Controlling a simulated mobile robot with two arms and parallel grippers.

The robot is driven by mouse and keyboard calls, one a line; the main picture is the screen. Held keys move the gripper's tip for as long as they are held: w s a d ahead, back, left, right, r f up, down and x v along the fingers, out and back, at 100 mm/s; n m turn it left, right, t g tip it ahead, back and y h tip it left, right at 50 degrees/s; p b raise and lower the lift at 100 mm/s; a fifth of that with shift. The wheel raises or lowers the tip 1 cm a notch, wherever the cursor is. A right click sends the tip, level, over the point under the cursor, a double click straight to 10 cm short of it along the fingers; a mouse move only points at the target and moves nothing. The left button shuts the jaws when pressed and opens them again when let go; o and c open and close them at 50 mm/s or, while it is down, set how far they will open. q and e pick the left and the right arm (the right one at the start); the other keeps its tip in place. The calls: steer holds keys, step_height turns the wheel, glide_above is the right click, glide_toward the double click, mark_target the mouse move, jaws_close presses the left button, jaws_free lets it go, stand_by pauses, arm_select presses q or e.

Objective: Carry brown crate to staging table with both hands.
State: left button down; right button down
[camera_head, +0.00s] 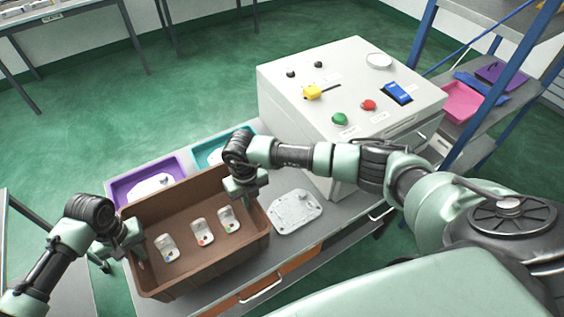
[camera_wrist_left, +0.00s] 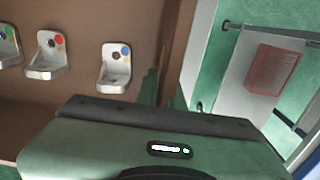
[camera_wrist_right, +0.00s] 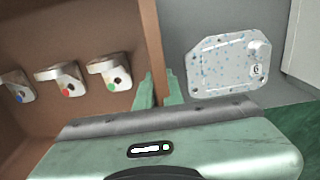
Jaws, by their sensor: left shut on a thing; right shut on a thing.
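The brown crate (camera_head: 185,274) is at the lower left of the head view, over the near part of the grey bench, with three small white castings (camera_head: 202,231) inside it. The castings carry blue, red and green dots. My left gripper (camera_head: 129,240) is shut on the crate's left wall. My right gripper (camera_head: 243,190) is shut on the crate's right wall. In the right wrist view the crate wall (camera_wrist_right: 150,40) runs between the fingers. I cannot tell whether the crate's underside touches the bench. Which table is the staging table is not clear.
Purple (camera_head: 124,184) and teal (camera_head: 200,158) trays sit behind the crate. A speckled plate (camera_head: 295,211) lies right of it. A white control box (camera_head: 350,90) stands further right. A blue-framed rack (camera_head: 480,110) is at right. Green floor (camera_head: 190,85) is open behind.

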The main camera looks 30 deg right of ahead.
mark_target(251, 214)
arm_select(q)
steer(key=shift+s+a, duration=0.15)
arm_select(e)
steer(key=shift+s+a, duration=0.15)
steer(key=shift+a, duration=0.05)
